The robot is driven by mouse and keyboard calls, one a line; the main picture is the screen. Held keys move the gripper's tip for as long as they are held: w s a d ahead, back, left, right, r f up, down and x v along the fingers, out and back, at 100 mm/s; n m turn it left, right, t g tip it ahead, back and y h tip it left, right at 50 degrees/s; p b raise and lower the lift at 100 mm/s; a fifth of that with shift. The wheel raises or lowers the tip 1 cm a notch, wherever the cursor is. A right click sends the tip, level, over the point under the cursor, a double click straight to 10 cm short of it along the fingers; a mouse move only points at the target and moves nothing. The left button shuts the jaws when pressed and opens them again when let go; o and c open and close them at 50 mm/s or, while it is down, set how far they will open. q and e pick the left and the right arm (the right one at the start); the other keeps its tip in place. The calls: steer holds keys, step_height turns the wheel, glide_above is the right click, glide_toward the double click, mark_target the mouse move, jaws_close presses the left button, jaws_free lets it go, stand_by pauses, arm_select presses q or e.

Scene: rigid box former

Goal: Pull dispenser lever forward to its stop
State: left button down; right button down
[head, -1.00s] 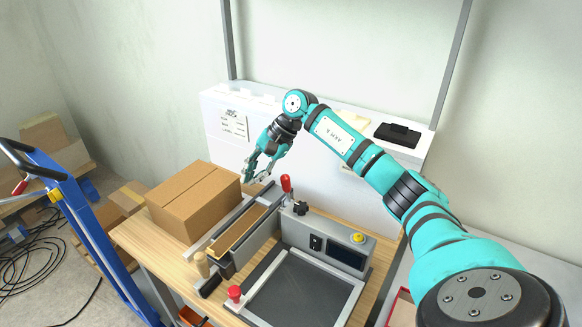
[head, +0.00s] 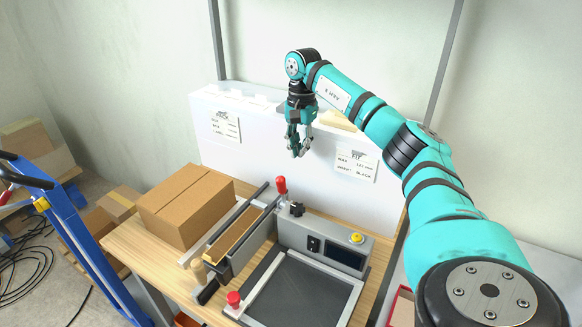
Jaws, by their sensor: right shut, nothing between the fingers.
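A lever with a red grip (head: 281,186) stands upright at the back end of the long narrow grey unit (head: 240,240) on the bench. My right gripper (head: 298,154) points down, shut and empty, in front of the white panel. In the picture it is above and slightly right of the upright red grip, apart from it. My left gripper is not in view.
A closed cardboard box (head: 187,205) stands on the wooden bench (head: 128,245) to the left. A grey control box (head: 325,243) and a dark framed plate (head: 300,290) are to the right. A white panel (head: 270,165) with cards rises behind. A blue trolley (head: 80,245) stands far left.

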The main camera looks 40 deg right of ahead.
mark_target(282, 192)
steer(key=a+f+p, duration=0.1)
steer(key=a+f, duration=0.1)
steer(key=s+a+f+p, duration=0.1)
steer(key=a+f, duration=0.1)
steer(key=shift+f, duration=0.15)
stand_by(0.4)
